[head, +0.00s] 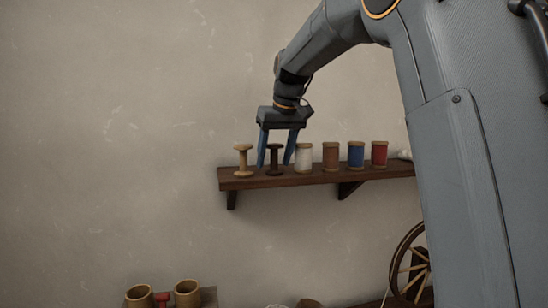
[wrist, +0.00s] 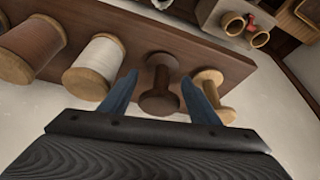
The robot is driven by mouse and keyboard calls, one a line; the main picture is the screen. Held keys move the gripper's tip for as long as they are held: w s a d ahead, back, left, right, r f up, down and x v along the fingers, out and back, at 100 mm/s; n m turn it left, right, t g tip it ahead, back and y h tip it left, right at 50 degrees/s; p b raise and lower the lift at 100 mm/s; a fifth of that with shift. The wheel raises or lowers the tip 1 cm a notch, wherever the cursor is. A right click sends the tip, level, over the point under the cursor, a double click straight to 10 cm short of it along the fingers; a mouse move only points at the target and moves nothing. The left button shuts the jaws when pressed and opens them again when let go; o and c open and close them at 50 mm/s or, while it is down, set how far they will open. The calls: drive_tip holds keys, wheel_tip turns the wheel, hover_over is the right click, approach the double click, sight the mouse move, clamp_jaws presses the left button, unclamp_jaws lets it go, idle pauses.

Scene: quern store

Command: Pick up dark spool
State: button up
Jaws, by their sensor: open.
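The dark spool (head: 274,160) is bare, without thread, and stands upright on a wooden wall shelf (head: 325,176). It also shows in the wrist view (wrist: 160,85). My gripper (head: 275,164) is open, with one blue finger on each side of the dark spool. In the wrist view my gripper (wrist: 163,92) has the dark spool between its fingers, with some room visible on both sides. A pale bare spool (head: 243,160) stands to the left of the dark one. A white-thread spool (head: 304,157) stands close on its right, near one finger.
Brown (head: 331,156), blue (head: 356,155) and red (head: 379,154) spools continue along the shelf to the right. A spinning wheel (head: 410,265) stands below right. Two tan cups (head: 187,293) sit low at the left. The wall above the shelf's left end is clear.

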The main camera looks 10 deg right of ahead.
drive_tip(key=c, duration=1)
